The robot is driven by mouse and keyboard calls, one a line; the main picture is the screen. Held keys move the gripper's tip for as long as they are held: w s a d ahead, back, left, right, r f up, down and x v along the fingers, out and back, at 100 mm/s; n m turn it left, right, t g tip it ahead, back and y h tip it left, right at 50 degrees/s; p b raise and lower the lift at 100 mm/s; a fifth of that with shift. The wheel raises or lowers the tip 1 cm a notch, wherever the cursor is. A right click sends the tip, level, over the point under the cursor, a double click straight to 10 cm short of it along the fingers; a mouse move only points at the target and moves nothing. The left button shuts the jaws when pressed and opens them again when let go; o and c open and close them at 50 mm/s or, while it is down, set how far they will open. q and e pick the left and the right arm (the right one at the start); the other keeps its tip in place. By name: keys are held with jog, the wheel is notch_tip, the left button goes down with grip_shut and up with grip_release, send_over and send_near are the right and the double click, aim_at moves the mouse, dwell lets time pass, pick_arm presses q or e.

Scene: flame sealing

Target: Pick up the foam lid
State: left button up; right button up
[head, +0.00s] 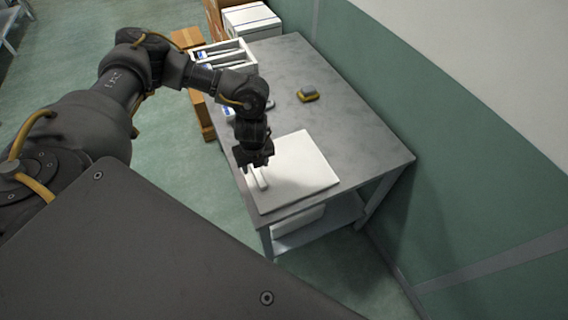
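A flat white slab (301,177), which looks like the foam lid, lies on the grey table (350,135) near its front edge. A small raised white bar (258,179) shows at the slab's left side. My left gripper (255,165) points down over that left side, just above or at the bar. Its fingers are dark and small, so I cannot tell whether they are open or touch the bar. My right gripper is not in view.
A white divided tray (224,56) and a white box (250,21) stand at the far end. Cardboard boxes (188,38) are to the left. A white object (298,224) sits on the lower shelf. The table's right side is clear.

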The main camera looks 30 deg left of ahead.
aim_at(257, 172)
pick_arm(q)
jog(key=shift+w+a+f+p, duration=0.15)
jog(key=shift+f+p, duration=0.1)
jog(key=shift+f, duration=0.6)
jog(key=shift+w+f+p, duration=0.15)
jog(key=shift+f+p, duration=0.05)
jog(key=shift+f, duration=0.7)
jog(key=shift+w+a+f+p, duration=0.15)
jog(key=shift+f+p, duration=0.1)
jog(key=shift+f, duration=0.6)
jog(key=shift+d, duration=0.1)
grip_shut()
